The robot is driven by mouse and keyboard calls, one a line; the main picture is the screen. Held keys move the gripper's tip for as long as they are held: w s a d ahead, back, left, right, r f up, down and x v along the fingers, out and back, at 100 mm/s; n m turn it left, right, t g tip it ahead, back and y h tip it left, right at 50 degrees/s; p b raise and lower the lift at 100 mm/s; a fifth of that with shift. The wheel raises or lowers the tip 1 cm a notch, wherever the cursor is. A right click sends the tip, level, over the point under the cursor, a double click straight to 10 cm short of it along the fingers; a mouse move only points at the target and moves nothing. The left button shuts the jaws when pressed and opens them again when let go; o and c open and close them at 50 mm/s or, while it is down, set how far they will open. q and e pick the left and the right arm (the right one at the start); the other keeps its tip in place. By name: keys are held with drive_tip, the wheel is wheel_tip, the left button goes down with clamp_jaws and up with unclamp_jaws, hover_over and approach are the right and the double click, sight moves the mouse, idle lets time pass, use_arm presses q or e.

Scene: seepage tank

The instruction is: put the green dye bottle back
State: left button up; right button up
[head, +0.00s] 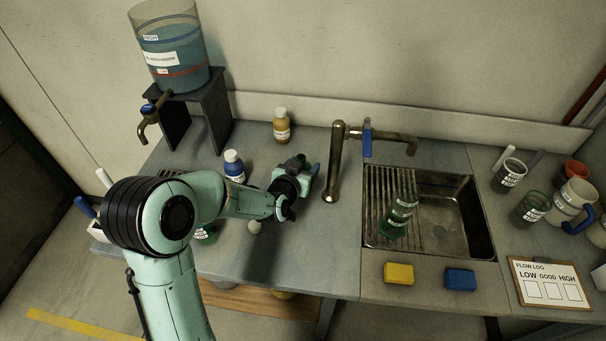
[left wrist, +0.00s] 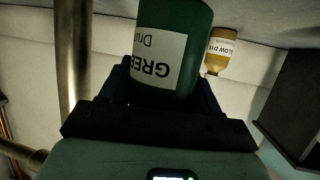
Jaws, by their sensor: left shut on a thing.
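My left gripper (head: 304,168) is shut on the green dye bottle (left wrist: 172,45), between the yellow dye bottle and the tap in the head view. In the left wrist view, the gripper's fingers (left wrist: 165,84) stand on either side of the dark green bottle, whose white label reads "GRE". The label is upside down in that picture. In the head view the hand hides most of the bottle. The yellow dye bottle (head: 282,127) stands at the back of the counter. The blue dye bottle (head: 234,166) stands left of my gripper. My right gripper is not in view.
A brass tap (head: 335,165) rises right of my gripper. The sink (head: 455,215) holds a green cup (head: 398,214). The tank (head: 172,50) on its dark stand (head: 210,105) is at back left. Yellow (head: 399,274) and blue (head: 460,279) sponges lie at the front.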

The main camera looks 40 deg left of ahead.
use_arm(q)
drive_tip(key=shift+f, duration=1.35)
drive_tip(key=shift+f, duration=0.2)
drive_tip(key=o, duration=1.2)
drive_tip(key=shift+r, duration=0.25)
drive_tip(key=b+v, duration=0.1)
drive_tip(key=v, duration=1.1)
drive_tip(key=shift+f, duration=0.1)
